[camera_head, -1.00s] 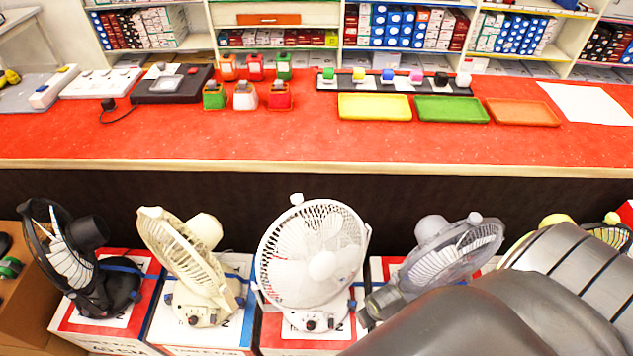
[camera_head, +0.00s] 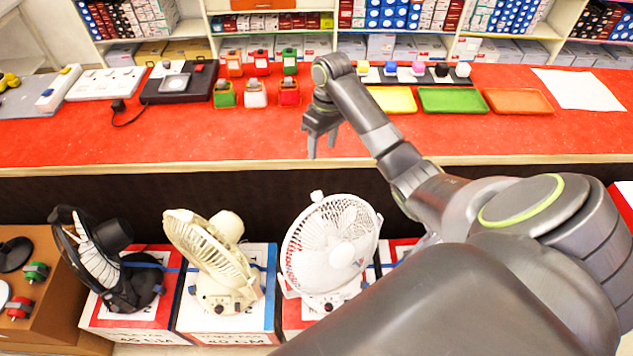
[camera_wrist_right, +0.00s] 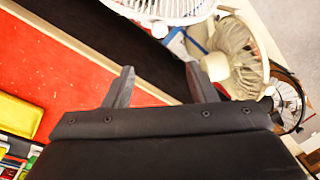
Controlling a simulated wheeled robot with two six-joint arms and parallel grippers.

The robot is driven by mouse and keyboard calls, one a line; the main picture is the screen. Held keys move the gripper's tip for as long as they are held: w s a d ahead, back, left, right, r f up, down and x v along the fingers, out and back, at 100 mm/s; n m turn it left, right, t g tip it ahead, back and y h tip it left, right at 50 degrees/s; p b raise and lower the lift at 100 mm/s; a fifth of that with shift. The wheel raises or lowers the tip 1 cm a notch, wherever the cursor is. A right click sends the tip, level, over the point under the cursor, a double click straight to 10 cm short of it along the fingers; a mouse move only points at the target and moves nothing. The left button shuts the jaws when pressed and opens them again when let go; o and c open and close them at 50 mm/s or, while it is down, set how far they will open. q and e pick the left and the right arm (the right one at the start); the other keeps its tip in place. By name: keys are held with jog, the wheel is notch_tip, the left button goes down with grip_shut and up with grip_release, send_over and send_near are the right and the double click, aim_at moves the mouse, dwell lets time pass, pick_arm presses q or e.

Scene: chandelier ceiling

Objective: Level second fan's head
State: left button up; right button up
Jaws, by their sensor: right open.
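The cream fan (camera_head: 200,246), second from the left, stands on a white-and-red box; its round grille leans, with the rear housing (camera_head: 228,224) raised behind it. In the right wrist view the cream fan (camera_wrist_right: 240,52) is beyond the right fingertip. My right gripper (camera_head: 322,146) is open and empty over the red counter, above and behind the fans, apart from them. It also shows in the wrist view (camera_wrist_right: 160,78). A black fan (camera_head: 92,250) stands left of the cream one and a white fan (camera_head: 333,240) right of it. My left gripper is out of view.
The red counter (camera_head: 200,140) has a dark front (camera_head: 150,190) behind the fans. On it are yellow (camera_head: 392,99), green (camera_head: 452,100) and orange (camera_head: 518,101) trays and small colored holders. My right arm covers the right side of the fan row.

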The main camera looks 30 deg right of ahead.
jog(key=b, duration=0.7)
send_near(316, 193)
jog(key=f, duration=0.5)
jog(key=a+f, duration=0.1)
jog(key=f, duration=0.2)
jog(key=shift+s+f+p, duration=0.25)
jog(key=shift+p, duration=0.1)
jog(key=shift+c, duration=0.2)
grip_shut()
